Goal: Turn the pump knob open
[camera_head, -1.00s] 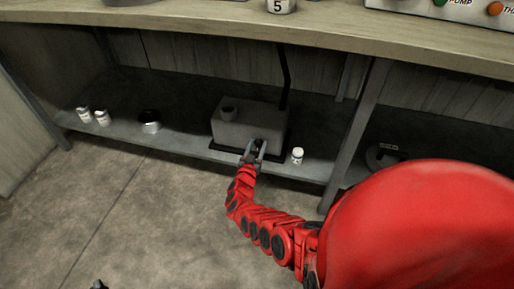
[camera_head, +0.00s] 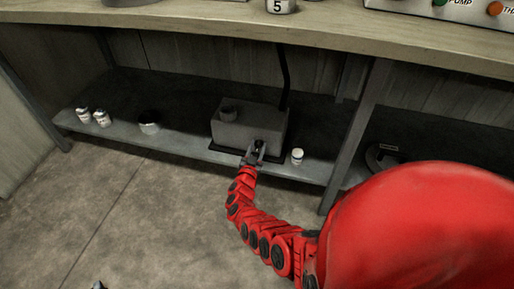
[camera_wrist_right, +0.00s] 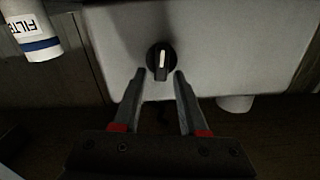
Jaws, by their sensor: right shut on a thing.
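The pump is a grey box (camera_head: 232,130) on the low shelf under the bench, with a dark hose rising behind it. Its black round knob (camera_head: 259,145) is on the front face. In the right wrist view the knob (camera_wrist_right: 160,58) has a white pointer mark standing nearly vertical in the picture. My right gripper (camera_head: 252,154) is at the front of the pump, shut on the knob, with a fingertip on either side of its lower part in the wrist view (camera_wrist_right: 160,76). A small grey tip (camera_head: 98,285) at the bottom edge seems to be my left gripper; its jaws are not clear.
A white jar (camera_head: 297,156) stands on the shelf just right of the pump. Two white jars (camera_head: 102,119) and a dark-topped container (camera_head: 149,123) stand to the left. A shelf post (camera_head: 352,135) is on the right. The bench top (camera_head: 180,13) overhangs the shelf.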

